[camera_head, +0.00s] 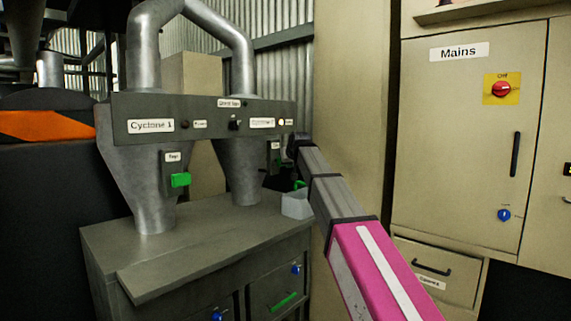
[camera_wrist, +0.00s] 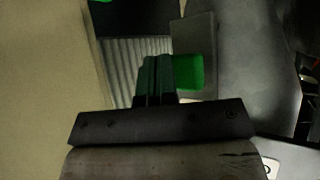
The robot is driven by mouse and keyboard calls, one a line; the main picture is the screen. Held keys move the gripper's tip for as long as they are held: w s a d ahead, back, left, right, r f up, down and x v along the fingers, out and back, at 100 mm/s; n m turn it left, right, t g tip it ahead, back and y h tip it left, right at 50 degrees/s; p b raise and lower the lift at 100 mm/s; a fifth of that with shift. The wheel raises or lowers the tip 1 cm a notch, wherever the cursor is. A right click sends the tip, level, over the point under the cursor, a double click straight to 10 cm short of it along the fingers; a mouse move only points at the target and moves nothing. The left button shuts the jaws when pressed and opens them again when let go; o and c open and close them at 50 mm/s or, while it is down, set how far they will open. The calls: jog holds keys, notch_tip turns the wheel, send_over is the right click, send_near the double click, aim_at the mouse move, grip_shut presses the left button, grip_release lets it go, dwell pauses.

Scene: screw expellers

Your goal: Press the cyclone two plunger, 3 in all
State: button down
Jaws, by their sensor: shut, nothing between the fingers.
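The cyclone two unit stands right of Cyclone 1, its grey cone (camera_head: 240,170) running down to the bench. Its small plate (camera_head: 274,160) hangs below the dark panel. In the wrist view a green plunger block (camera_wrist: 189,72) sticks out from a grey plate (camera_wrist: 195,40). My gripper (camera_wrist: 157,62) is shut and empty, its fingers beside the green block on its left. I cannot tell whether they touch it. In the head view my arm's dark end is just right of the plate, and the plunger is largely hidden there.
Cyclone 1's green plunger (camera_head: 180,180) is at left, above the bench (camera_head: 190,245). A small grey box (camera_head: 296,205) stands at the bench's right end, close to my arm. A beige wall (camera_head: 350,100) and the Mains cabinet (camera_head: 460,140) stand at right.

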jog(key=shift+w+a, duration=0.4)
jog(key=shift+a, duration=0.1)
dwell(0.7)
jog(key=shift+d, duration=0.1)
jog(key=shift+s+d, duration=0.95)
jog(key=shift+d, duration=0.2)
jog(key=shift+s+d, duration=0.1)
jog(key=shift+s+d, duration=0.75)
jog(key=shift+d, duration=0.2)
jog(key=shift+s+d, duration=0.7)
jog(key=shift+d, duration=0.25)
dwell(1.3)
jog(key=s+d, duration=0.2)
jog(key=d, duration=0.1)
jog(key=shift+s, duration=0.2)
jog(key=shift+w+a, duration=0.1)
